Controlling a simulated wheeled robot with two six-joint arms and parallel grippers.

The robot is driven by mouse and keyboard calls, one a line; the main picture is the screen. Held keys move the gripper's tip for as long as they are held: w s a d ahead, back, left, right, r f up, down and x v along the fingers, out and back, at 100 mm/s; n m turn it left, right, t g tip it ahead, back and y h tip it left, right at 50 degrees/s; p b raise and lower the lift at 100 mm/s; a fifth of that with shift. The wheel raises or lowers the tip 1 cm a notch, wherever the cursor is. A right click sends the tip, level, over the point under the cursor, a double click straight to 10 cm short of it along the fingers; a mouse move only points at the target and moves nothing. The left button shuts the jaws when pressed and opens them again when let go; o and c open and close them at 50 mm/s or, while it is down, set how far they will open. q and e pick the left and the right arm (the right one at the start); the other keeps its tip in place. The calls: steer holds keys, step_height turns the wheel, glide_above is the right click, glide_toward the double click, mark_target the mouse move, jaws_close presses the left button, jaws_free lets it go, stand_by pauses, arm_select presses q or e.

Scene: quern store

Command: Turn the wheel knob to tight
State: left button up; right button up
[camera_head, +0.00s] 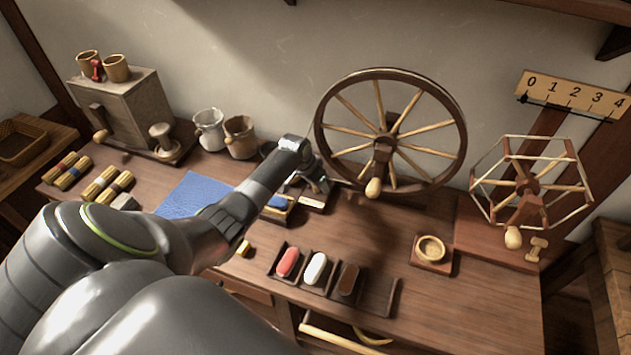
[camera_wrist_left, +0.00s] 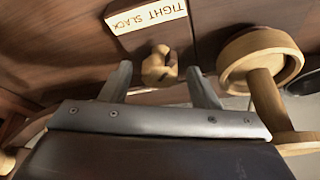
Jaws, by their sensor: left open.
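In the left wrist view a small light-wood knob (camera_wrist_left: 157,62) sits below a cream label (camera_wrist_left: 146,14) reading TIGHT and SLACK. My left gripper (camera_wrist_left: 161,78) is open, one finger on each side of the knob; I cannot tell whether either touches it. I cannot tell which word the knob points to. In the head view my left gripper (camera_head: 312,180) is at the left foot of the large spoked wheel (camera_head: 459,128). The knob and label are not clear there, hidden by or lost beside the gripper. My right gripper is not in view.
A turned wooden piece (camera_wrist_left: 262,65) stands close right of the fingers in the wrist view. The wheel's crank handle (camera_head: 374,188) is right of the gripper. A blue cloth (camera_head: 193,193) and a sectioned tray (camera_head: 378,298) lie nearby.

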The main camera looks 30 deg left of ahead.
arm_select(q)
steer(key=shift+r, duration=0.15)
steer(key=p+v, duration=0.1)
steer(key=v, duration=1.6)
steer(key=shift+s, duration=0.1)
